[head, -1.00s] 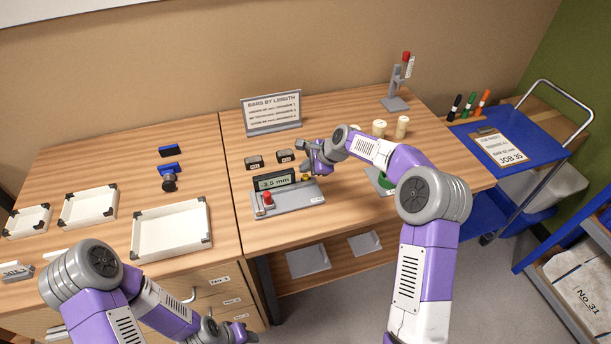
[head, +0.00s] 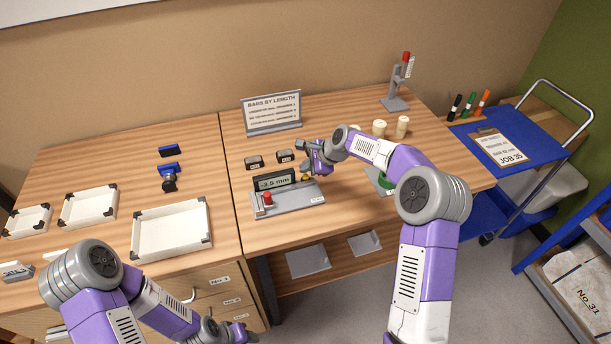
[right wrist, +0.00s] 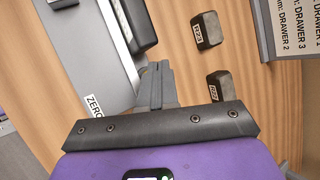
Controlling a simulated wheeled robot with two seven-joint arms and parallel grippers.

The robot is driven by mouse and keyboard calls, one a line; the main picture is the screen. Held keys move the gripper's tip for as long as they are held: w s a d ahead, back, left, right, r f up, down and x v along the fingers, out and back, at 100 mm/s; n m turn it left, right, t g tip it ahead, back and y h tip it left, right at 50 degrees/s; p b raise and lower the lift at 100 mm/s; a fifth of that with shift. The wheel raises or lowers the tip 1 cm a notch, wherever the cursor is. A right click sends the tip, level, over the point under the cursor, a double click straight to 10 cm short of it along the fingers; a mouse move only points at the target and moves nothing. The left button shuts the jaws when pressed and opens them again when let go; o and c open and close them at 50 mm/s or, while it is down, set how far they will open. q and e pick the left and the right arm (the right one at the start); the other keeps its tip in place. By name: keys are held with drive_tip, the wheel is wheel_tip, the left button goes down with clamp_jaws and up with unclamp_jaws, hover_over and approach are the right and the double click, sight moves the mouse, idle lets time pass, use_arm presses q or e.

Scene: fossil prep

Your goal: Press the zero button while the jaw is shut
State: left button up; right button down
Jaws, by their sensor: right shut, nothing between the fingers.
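The gauge is a grey base (head: 290,203) on the middle bench, with a dark display (head: 274,181) that seems to read 3.5 mm. A red knob (head: 267,198) stands at its left end by the small jaw; I cannot tell if the jaw is shut. A yellow button (head: 306,178) shows at the right end, partly under my right gripper (head: 308,170). In the right wrist view the shut, empty fingers (right wrist: 157,83) are over the base's edge, near the ZERO label (right wrist: 95,105). Contact with the button is not visible. My left gripper (head: 230,333) is low at the bottom edge, its fingers unclear.
Two dark labelled blocks, R23 (right wrist: 207,30) and R22 (right wrist: 221,87), lie behind the gauge. A sign (head: 272,112) stands further back. White trays (head: 172,229) are on the left bench. Pale cylinders (head: 402,127) and a grey stand (head: 395,103) are to the right.

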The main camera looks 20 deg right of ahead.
sight(307, 176)
drive_tip(key=shift+f, duration=0.15)
drive_tip(key=shift+f, duration=0.3)
drive_tip(key=shift+f+b, duration=0.3)
drive_tip(key=shift+f, duration=0.2)
idle(0.8)
drive_tip(key=shift+r, duration=0.15)
drive_tip(key=shift+r+p, duration=0.8)
drive_tip(key=shift+p, duration=0.05)
wheel_tip(307, 176, up, 5)
drive_tip(key=p, duration=0.4)
